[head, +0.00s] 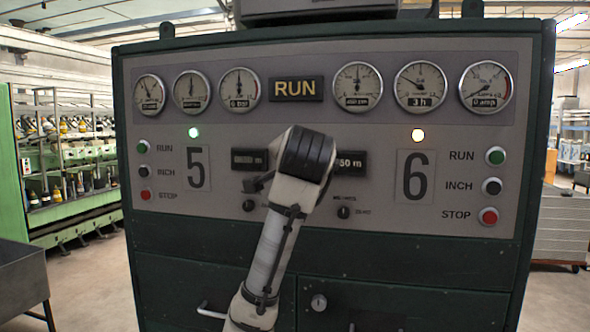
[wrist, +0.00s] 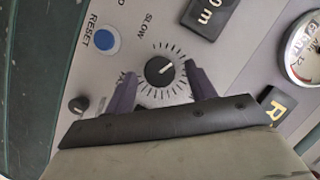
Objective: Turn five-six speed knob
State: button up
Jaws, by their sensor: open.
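The speed knob (wrist: 159,68) is a small round black knob with a pale pointer line, ringed by tick marks, on the grey panel face. The word SLOW stands beside its dial in the wrist view. My gripper (wrist: 160,72) is open, with its two purple-grey fingers on either side of the dial and nothing between them but the view of the knob. I cannot tell how far the fingertips are from the panel. In the head view my arm covers the panel between the numbers 5 and 6, hiding the knob.
A blue RESET button (wrist: 106,40) and a small dark knob (wrist: 78,104) are near the dial. Black displays (wrist: 208,16), a gauge (wrist: 304,50) and the RUN sign (head: 296,88) are close by. Red stop buttons (head: 489,216) sit at the panel's sides. A drawer handle (head: 211,311) protrudes below.

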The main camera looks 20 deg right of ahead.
jog(key=shift+s, duration=0.1)
jog(key=b+v, duration=0.6)
jog(key=v, duration=0.7)
jog(key=shift+s+r+b, duration=0.15)
jog(key=shift+s+b, duration=0.15)
jog(key=shift+b, duration=0.1)
jog(key=shift+w+a, duration=0.1)
jog(key=shift+a, duration=0.05)
